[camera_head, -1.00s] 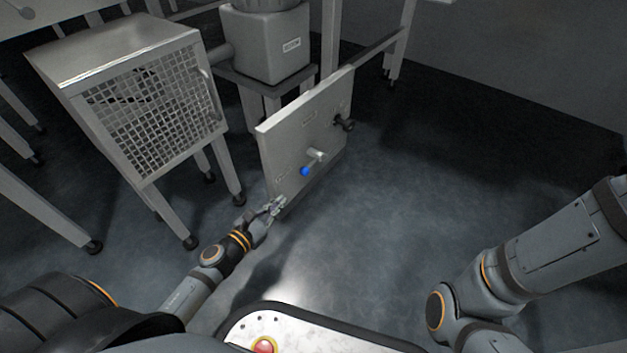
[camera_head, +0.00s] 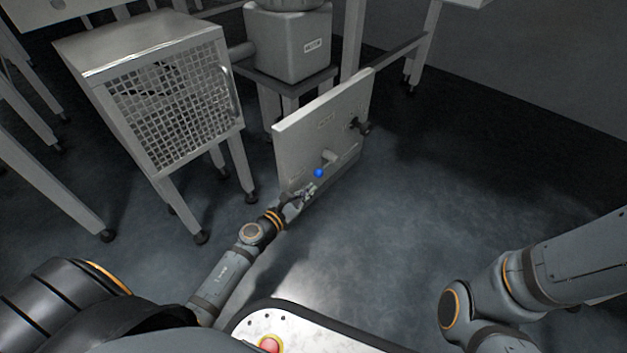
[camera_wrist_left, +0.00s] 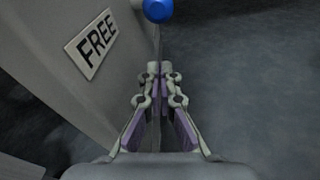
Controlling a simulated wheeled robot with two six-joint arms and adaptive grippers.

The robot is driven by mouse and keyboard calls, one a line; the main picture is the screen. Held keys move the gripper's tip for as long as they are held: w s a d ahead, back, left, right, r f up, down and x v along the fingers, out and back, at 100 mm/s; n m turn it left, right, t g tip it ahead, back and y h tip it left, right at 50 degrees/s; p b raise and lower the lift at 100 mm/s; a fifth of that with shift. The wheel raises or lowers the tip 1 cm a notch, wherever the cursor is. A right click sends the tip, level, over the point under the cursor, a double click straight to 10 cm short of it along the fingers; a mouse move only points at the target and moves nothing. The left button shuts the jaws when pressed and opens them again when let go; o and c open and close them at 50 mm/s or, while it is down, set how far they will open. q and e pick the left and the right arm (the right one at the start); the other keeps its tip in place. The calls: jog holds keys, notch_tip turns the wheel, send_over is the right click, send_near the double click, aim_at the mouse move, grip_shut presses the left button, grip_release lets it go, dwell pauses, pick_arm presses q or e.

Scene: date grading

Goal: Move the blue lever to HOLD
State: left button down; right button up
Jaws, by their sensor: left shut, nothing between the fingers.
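The lever's blue knob (camera_head: 318,173) sticks out from the grey upright panel (camera_head: 300,150), on a pale stem (camera_head: 329,157). My left gripper (camera_head: 310,190) is shut and empty just below and in front of the knob. In the left wrist view the shut fingers (camera_wrist_left: 160,70) point at the blue knob (camera_wrist_left: 158,10), which is cut by the top edge, with a small gap between them. A plate reading FREE (camera_wrist_left: 90,44) is on the panel to the left there. No HOLD label is readable. The right gripper is out of view.
A dark handle (camera_head: 361,126) juts from the panel's right part. A steel cabinet with a mesh door (camera_head: 170,115) stands to the left. A motor housing (camera_head: 290,50) sits behind the panel. The floor (camera_head: 420,190) to the right is clear.

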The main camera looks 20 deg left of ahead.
pick_arm(q)
jog(key=shift+w+d+r+p, duration=0.2)
jog(key=shift+w+r+p, duration=0.05)
jog(key=shift+r, duration=0.35)
jog(key=shift+w+d+r+p, duration=0.25)
jog(key=shift+w+r, duration=0.05)
jog(key=shift+r, duration=0.25)
jog(key=shift+w+d+r+p, duration=0.2)
jog(key=shift+w+r+p, duration=0.05)
jog(key=shift+r, duration=0.35)
jog(key=shift+r+p, duration=0.25)
jog(key=shift+p, duration=1)
jog(key=shift+r+g+p, duration=0.15)
jog(key=shift+g+p, duration=0.25)
jog(key=shift+p, duration=0.5)
